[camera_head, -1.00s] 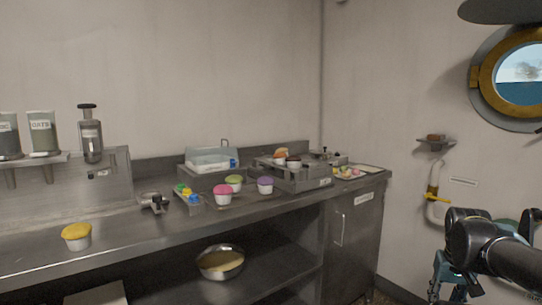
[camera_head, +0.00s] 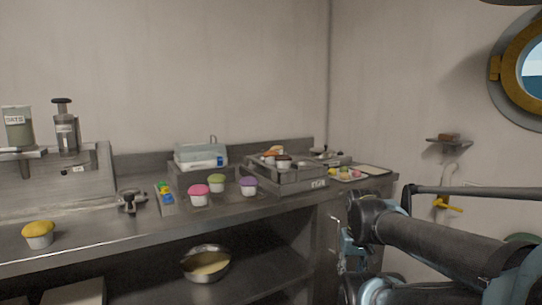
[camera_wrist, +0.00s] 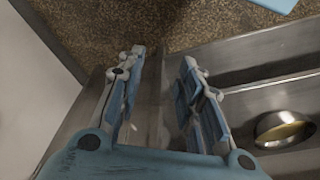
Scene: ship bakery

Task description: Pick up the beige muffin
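No muffin in the head view is clearly beige. Muffins in white cups stand on the steel counter: a yellow one (camera_head: 38,230) at the left, a pink one (camera_head: 199,190), a green one (camera_head: 217,180) and a purple one (camera_head: 248,182). A brownish muffin (camera_head: 283,161) stands on or in a raised metal tray (camera_head: 297,179) with other small baked items, too small to make out surely.
The steel counter (camera_head: 100,236) runs along the wall. A metal bowl (camera_head: 206,264) sits on the shelf below and shows in the wrist view (camera_wrist: 284,130). A clear-lidded box (camera_head: 201,155) and a flat tray (camera_head: 374,170) stand at the back. The counter's front left is mostly free.

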